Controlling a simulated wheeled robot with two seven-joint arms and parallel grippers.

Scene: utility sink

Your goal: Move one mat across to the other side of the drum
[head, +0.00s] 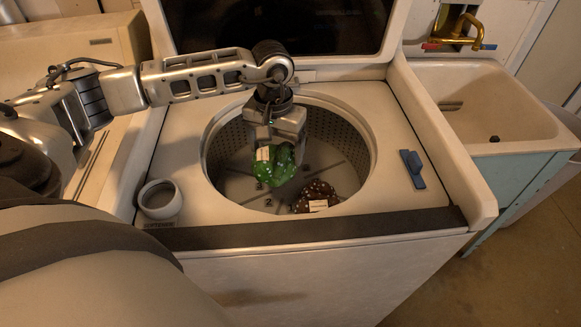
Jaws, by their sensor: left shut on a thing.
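A green mat (276,168), bunched up with pale spots and a white label, hangs from my left gripper (274,143). The left gripper is shut on it and points down over the drum opening. A second mat, brown with pale spots and a white label (316,196), lies crumpled on the drum floor at the front right. The drum (325,143) is a round perforated metal tub with numbered sections on its floor; a "2" shows left of the brown mat. The green mat hides part of the drum floor. My right gripper does not show.
The washer lid (280,25) stands open at the back. A sink (485,100) with a brass tap (460,28) stands to the right.

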